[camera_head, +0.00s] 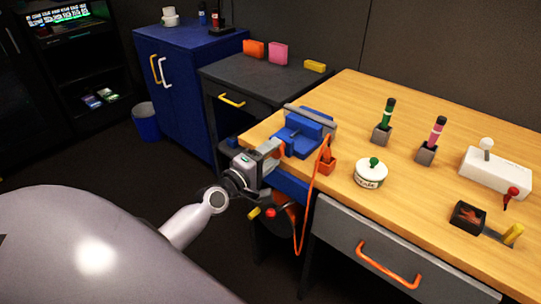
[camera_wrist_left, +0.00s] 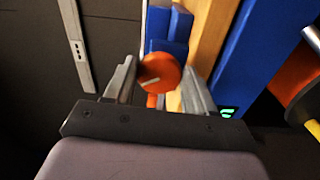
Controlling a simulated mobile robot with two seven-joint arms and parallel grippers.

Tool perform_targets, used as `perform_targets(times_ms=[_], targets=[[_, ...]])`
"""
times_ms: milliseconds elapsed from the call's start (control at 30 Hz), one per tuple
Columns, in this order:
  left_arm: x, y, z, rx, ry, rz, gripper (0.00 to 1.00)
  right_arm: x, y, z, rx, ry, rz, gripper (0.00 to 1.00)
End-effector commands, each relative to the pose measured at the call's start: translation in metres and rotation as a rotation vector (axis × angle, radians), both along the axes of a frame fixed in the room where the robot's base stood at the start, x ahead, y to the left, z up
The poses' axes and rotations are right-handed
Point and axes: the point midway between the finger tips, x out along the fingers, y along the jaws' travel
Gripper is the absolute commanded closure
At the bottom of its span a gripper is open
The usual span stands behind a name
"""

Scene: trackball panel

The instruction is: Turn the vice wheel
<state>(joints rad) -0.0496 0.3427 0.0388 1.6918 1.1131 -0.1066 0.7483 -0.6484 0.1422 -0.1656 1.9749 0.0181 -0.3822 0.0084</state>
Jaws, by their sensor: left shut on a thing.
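The blue vice (camera_head: 300,135) sits on the front left edge of the wooden workbench; its blue body also shows in the left wrist view (camera_wrist_left: 168,25). The vice wheel is a round orange knob (camera_wrist_left: 159,72) with a white mark, at the near end of the vice. My left gripper (camera_head: 274,155) reaches in at the bench edge. In the left wrist view its two fingers (camera_wrist_left: 159,84) stand on either side of the orange wheel, shut on it. My right gripper is in neither view.
An orange cord (camera_head: 313,195) hangs over the bench edge right beside the gripper. Below it is a reel with a yellow handle (camera_head: 269,212). A white tub (camera_head: 370,174), sockets with green and pink pieces, and a lever box (camera_head: 495,172) stand on the bench.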

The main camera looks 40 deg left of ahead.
Motion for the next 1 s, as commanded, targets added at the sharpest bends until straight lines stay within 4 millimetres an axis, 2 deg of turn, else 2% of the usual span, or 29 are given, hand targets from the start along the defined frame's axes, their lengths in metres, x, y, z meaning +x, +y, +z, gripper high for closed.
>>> perform_targets(times_ms=[667,700,733,1000], targets=[[-0.0004,0.0001,-0.0012,0.058,-0.002,-0.001,0.76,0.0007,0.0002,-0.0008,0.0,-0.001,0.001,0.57],[-0.0004,0.0001,-0.0012,0.057,-0.002,-0.001,0.32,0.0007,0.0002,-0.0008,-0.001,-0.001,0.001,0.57],[-0.0003,0.0001,-0.0012,0.057,-0.002,-0.001,0.22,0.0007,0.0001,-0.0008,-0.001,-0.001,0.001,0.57],[-0.0003,0.0001,-0.0008,0.056,-0.003,0.0,0.21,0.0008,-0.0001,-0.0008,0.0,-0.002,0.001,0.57]])
